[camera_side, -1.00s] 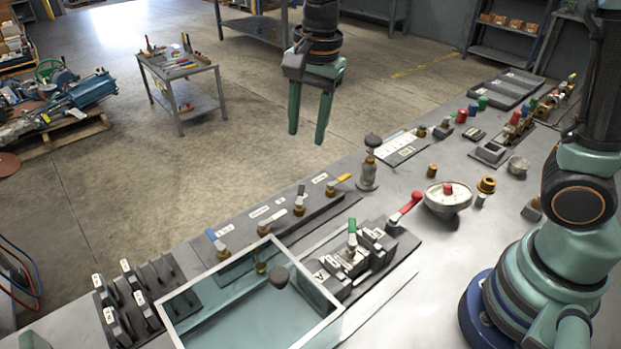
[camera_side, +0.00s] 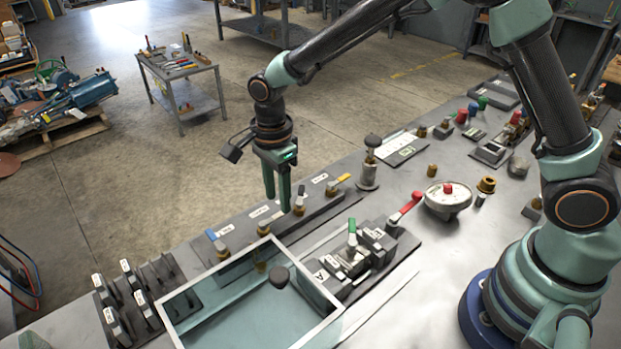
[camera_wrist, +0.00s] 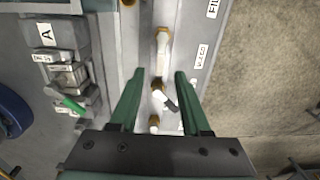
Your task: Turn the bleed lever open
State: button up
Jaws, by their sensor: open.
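A row of small valve levers on brass stems runs along a dark strip, each by a white label. The labels are too small to say surely which is the bleed lever. My gripper (camera_side: 278,205) is open and points down over the strip, near the white and grey levers. In the wrist view, a white lever (camera_wrist: 162,42) lies ahead of the open fingers, and a white-and-dark handle (camera_wrist: 165,100) shows between them.
A glass-sided tray (camera_side: 238,325) stands in front of the strip. A switch block with a green handle (camera_side: 352,232) and a red lever (camera_side: 405,207) stand to the right. A round gauge (camera_side: 448,200) is further right.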

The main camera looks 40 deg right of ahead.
aim_at(279, 214)
jog(key=shift+f, duration=1.65)
grip_shut()
